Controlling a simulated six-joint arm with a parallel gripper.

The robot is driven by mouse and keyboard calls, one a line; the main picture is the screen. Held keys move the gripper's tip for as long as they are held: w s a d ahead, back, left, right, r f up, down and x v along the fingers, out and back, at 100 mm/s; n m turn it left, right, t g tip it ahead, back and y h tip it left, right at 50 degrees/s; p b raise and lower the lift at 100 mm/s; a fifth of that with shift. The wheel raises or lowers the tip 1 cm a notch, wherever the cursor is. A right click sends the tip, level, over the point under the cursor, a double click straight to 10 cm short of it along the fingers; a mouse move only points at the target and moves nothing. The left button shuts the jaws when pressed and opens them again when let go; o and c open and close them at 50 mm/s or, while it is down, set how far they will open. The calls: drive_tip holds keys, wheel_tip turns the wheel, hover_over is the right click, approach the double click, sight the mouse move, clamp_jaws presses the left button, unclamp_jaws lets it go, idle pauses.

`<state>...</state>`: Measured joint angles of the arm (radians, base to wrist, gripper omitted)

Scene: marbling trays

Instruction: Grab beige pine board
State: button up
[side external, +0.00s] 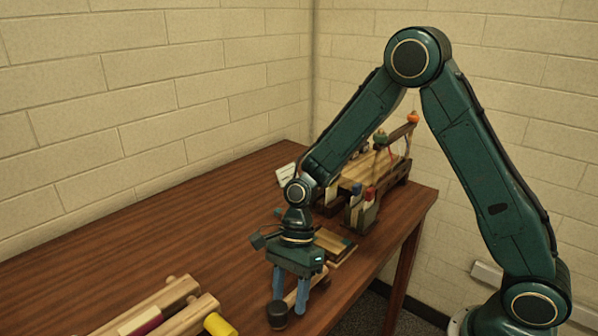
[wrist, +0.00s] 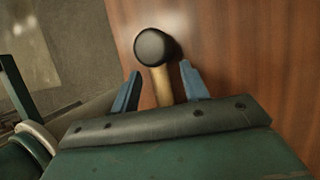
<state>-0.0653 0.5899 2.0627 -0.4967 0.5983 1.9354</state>
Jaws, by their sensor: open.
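My gripper (side external: 289,299) points down over the front part of the table with its two blue fingers apart. A mallet with a black head (side external: 277,316) and a pale wooden handle lies below it. In the wrist view, the mallet (wrist: 156,46) shows with its handle running between the open fingers of my gripper (wrist: 161,70), not gripped. A light wooden board (side external: 338,249) lies flat on the table just behind my gripper, partly hidden by it. I cannot tell for certain whether this is the beige pine board.
A dark wooden rack (side external: 398,168) with pale slats and coloured knobs stands at the back right of the brown table (side external: 150,240). A small block holder (side external: 362,212) stands before it. Pale wooden bars (side external: 160,305) and a yellow cylinder (side external: 219,325) lie front left. The table's left middle is clear.

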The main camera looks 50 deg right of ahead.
drive_tip(key=shift+a+f, duration=0.1)
drive_tip(key=shift+f, duration=0.15)
drive_tip(key=shift+c, duration=0.3)
clamp_jaws()
